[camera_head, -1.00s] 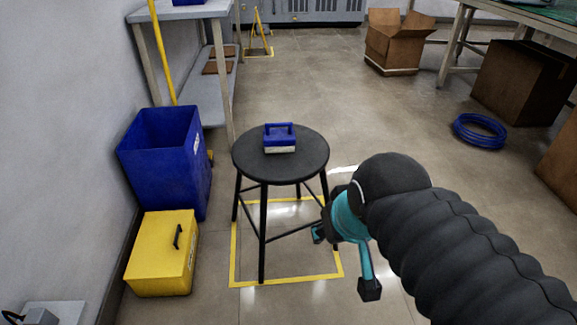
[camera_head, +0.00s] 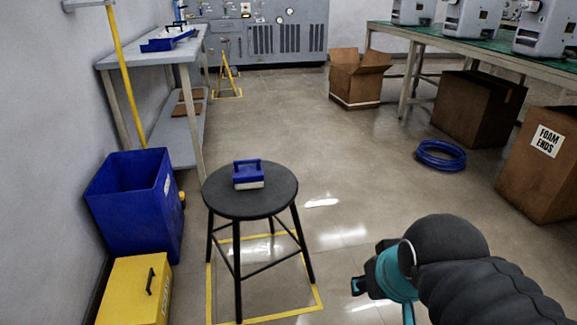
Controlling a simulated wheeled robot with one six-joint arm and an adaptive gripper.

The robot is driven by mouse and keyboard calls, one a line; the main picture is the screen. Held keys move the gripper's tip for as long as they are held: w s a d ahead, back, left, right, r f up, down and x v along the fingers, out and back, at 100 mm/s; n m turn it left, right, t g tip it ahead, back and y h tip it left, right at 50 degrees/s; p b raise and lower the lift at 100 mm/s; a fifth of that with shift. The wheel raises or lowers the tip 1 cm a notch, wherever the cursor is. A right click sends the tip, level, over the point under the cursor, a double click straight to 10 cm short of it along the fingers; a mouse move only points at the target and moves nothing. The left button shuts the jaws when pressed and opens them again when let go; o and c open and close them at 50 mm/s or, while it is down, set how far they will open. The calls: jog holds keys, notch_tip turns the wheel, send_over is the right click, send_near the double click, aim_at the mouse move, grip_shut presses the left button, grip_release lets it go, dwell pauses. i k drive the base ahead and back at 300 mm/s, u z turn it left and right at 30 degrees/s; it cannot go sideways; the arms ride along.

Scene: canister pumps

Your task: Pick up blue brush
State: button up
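The blue brush (camera_head: 248,174), with a blue handle on top and pale bristles below, sits on the round black stool (camera_head: 250,205). It lies a little beyond the middle of the seat. My gripper (camera_head: 372,293) is at the lower right, in front of and to the right of the stool, apart from it and from the brush. Its black and teal fingers are partly hidden by my arm and cut off by the bottom edge. I see nothing held in it, but its opening is unclear.
A blue bin (camera_head: 135,210) and a yellow box (camera_head: 130,295) stand along the left wall, close to the stool. Yellow tape (camera_head: 262,318) marks the floor around the stool. Cardboard boxes (camera_head: 357,80) and a blue hose coil (camera_head: 440,155) are farther right. Floor right of the stool is clear.

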aim_at(247, 177)
jog(key=z, duration=0.2)
jog(key=i, duration=0.9)
jog(key=u, duration=0.55)
